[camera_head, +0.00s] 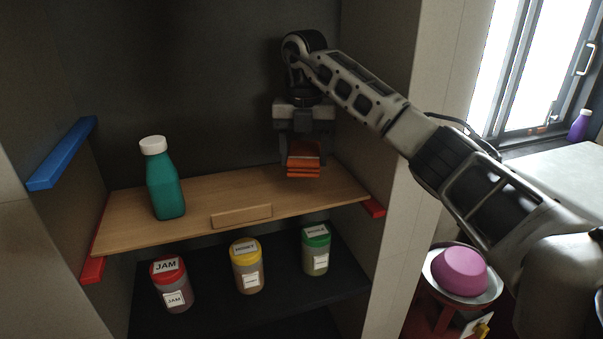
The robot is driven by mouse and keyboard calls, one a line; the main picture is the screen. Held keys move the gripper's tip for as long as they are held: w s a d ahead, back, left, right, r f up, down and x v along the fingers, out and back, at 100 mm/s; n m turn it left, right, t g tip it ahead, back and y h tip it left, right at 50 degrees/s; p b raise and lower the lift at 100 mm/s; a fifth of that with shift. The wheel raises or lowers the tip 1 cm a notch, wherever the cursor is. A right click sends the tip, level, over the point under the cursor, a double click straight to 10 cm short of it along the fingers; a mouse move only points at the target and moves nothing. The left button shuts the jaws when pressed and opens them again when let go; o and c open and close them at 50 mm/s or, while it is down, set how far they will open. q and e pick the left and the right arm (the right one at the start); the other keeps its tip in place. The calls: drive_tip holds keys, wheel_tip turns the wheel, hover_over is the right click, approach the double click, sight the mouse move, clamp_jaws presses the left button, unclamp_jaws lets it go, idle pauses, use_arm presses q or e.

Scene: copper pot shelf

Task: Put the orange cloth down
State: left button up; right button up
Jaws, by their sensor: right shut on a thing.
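The orange cloth (304,166) is a small folded stack at the right end of the wooden shelf (235,197). My right gripper (302,148) points down and is shut on the cloth, with a finger on either side. The cloth is at or just above the board; I cannot tell whether it touches. My left gripper is not in view.
A teal bottle (165,185) with a white cap stands on the shelf's left part. Jars of jam (173,287), honey (248,268) and a green-lidded one (316,252) stand below. The cabinet's right wall (400,190) is close.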

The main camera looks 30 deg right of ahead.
sight(303, 191)
wheel_tip(303, 191, down, 4)
drive_tip(key=shift+a+f, duration=0.1)
drive_tip(key=shift+f, duration=0.45)
drive_tip(key=o, duration=1)
drive_tip(key=shift+f, duration=0.15)
drive_tip(key=shift+c, duration=0.2)
wheel_tip(303, 191, up, 12)
drive_tip(key=shift+r, duration=0.2)
